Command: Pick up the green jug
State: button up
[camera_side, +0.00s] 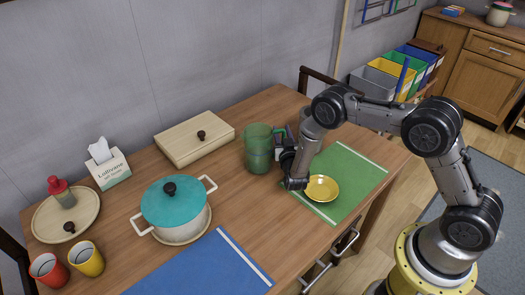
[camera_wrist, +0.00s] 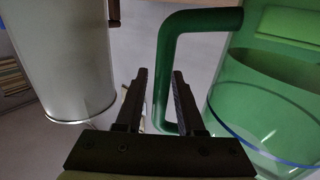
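The green jug (camera_side: 258,150), translucent, stands upright on the wooden table in the side view. In the wrist view its body (camera_wrist: 265,110) fills the right side, and its solid green handle (camera_wrist: 166,85) curves out to the left. My gripper (camera_wrist: 160,74) is open, with one dark finger on each side of the handle's upright part. A gap shows on the left; whether the right finger touches the handle, I cannot tell. In the side view my gripper (camera_side: 285,156) is just right of the jug, its fingers mostly hidden by my arm.
A yellow bowl (camera_side: 321,188) sits on a green mat (camera_side: 352,172) below my wrist. A pale cylindrical thing (camera_wrist: 65,60) stands left of the handle in the wrist view. A wooden box (camera_side: 190,140) and teal-lidded pot (camera_side: 174,205) are to the left.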

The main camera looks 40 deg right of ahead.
grip_shut()
jog(key=shift+r, duration=0.1)
dwell(1.0)
